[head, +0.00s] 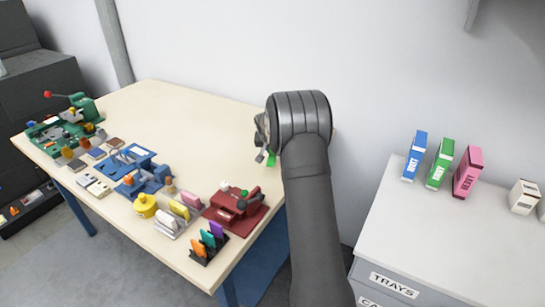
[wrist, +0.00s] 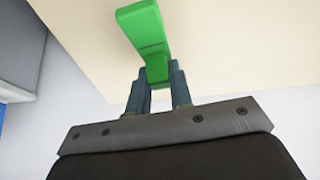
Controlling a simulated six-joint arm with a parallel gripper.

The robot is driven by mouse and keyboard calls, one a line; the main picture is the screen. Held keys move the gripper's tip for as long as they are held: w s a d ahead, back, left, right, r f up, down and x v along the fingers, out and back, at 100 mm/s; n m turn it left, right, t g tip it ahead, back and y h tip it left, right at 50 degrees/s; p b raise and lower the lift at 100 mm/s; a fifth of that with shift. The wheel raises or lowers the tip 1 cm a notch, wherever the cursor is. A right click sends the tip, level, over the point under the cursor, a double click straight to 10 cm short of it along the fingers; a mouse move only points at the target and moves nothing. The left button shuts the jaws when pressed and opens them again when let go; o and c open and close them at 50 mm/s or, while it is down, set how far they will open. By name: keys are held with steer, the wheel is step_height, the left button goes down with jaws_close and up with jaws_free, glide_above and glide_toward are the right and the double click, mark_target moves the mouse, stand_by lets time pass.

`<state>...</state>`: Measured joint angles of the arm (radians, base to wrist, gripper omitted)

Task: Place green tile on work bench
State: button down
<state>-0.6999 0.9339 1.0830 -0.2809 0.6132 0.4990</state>
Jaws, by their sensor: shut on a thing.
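In the wrist view my gripper (wrist: 160,85) is shut on the green tile (wrist: 145,30), a flat bright green piece whose far end sticks out past the fingertips. In the head view the arm hides most of the gripper, and only a small bit of the green tile (head: 271,159) shows beside it. The tile is over or near the right edge of the pale-topped work bench (head: 180,115). I cannot tell whether it touches the bench top.
A red fixture (head: 235,207), a rack of coloured pieces (head: 208,243), a yellow pot (head: 145,204), blue fixtures (head: 147,175) and a green machine (head: 85,108) line the bench's front and left. Its back middle is clear. A cabinet (head: 450,240) with upright boxes stands at right.

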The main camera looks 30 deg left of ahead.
steer(key=shift+f, duration=1.7)
steer(key=shift+f, duration=0.15)
steer(key=c, duration=1.3)
jaws_free()
steer(key=shift+s+r, duration=0.1)
steer(key=shift+r, duration=0.25)
steer(key=v, duration=1.1)
steer(key=shift+d+r, duration=0.15)
steer(key=shift+r, duration=0.1)
steer(key=shift+f, duration=0.1)
